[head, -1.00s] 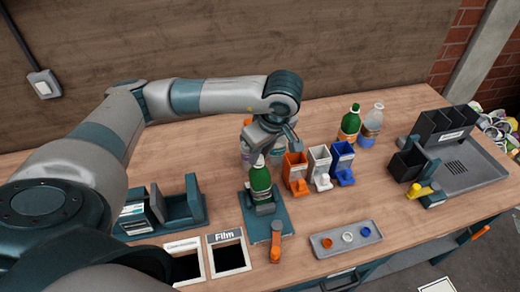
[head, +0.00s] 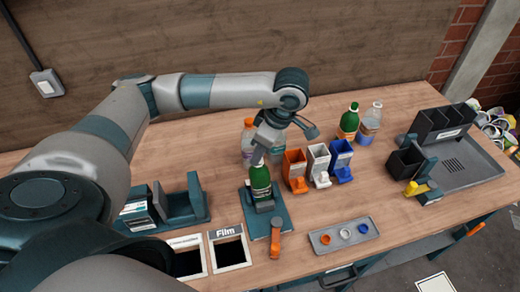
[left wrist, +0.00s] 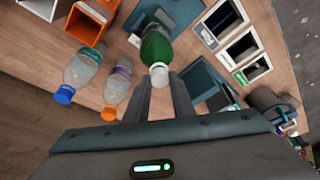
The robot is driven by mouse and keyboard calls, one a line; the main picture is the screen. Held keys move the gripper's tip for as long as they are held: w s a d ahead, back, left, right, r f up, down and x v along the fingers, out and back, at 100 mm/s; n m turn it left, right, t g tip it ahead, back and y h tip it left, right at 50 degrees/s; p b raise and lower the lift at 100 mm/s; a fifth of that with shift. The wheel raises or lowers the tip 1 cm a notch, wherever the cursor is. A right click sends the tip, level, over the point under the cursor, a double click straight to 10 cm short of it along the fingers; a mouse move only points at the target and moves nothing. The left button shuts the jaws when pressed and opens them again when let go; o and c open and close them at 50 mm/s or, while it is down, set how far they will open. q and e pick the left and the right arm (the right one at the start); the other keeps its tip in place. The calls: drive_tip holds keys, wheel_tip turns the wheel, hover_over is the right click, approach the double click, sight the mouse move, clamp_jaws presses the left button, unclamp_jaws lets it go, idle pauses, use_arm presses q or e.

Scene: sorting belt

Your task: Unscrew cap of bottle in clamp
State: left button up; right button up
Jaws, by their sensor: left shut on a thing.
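A green bottle (head: 261,182) stands upright in the clamp (head: 266,218), whose dark base has an orange handle at the front. In the left wrist view the bottle (left wrist: 156,48) shows a white cap (left wrist: 159,73) facing the camera. My left gripper (head: 258,160) reaches down onto the bottle's top from above. In the left wrist view its two fingers (left wrist: 161,92) are at either side of the cap, shut on it. In the head view the gripper hides the cap. My right gripper is in neither view.
Orange, white and blue bins (head: 319,165) stand right of the clamp. A grey tray (head: 330,246) holds three caps. Two bottles (left wrist: 81,72) stand behind the clamp, close to my left gripper. A bin labelled Film (head: 232,268) is front left. Bare table lies between tray and bins.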

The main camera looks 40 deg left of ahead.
use_arm(q)
drive_tip(key=shift+n+g, duration=0.3)
drive_tip(key=shift+n, duration=0.9)
drive_tip(key=shift+a+n+g+h+p, duration=0.1)
drive_tip(key=shift+n+g+h+p, duration=0.2)
drive_tip(key=shift+n, duration=0.8)
drive_tip(key=n, duration=0.3)
drive_tip(key=shift+g, duration=0.3)
drive_tip(key=shift+h, duration=0.3)
drive_tip(key=n, duration=0.2)
drive_tip(key=shift+n+g, duration=0.4)
drive_tip(key=shift+n+h, duration=0.6)
drive_tip(key=shift+n, duration=0.6)
drive_tip(key=shift+p, duration=0.3)
